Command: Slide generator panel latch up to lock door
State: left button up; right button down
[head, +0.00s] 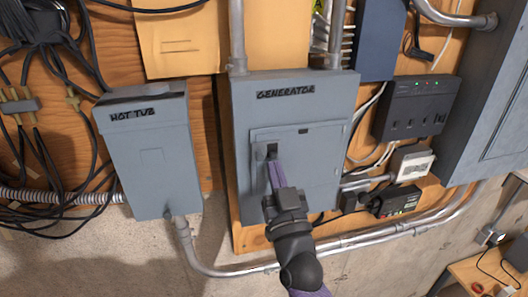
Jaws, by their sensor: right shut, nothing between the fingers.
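The grey generator panel (290,95) hangs on the wooden board in the middle of the head view, with "GENERATOR" lettered near its top. Its door (318,165) lies flat against the box and looks closed. The latch (262,152) is a small dark recessed piece at the door's upper left. My right gripper (272,158) is shut, with its fingertips at the latch; I cannot tell whether they touch it. The fingers and wrist hide the lower part of the latch and some of the door below. My left gripper is not in view.
A grey "HOT TUB" box (150,165) hangs to the left, with loose black cables beyond it. A black outlet unit (418,108) and a large grey panel (490,110) are to the right. A metal conduit (350,240) runs below the generator panel.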

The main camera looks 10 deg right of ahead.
jog(key=shift+r+p, duration=0.7)
jog(key=shift+r, duration=0.05)
dwell(0.8)
jog(key=shift+f, duration=0.3)
jog(key=s+p, duration=0.3)
jog(key=s, duration=0.4)
jog(key=shift+d, duration=0.15)
dwell(0.3)
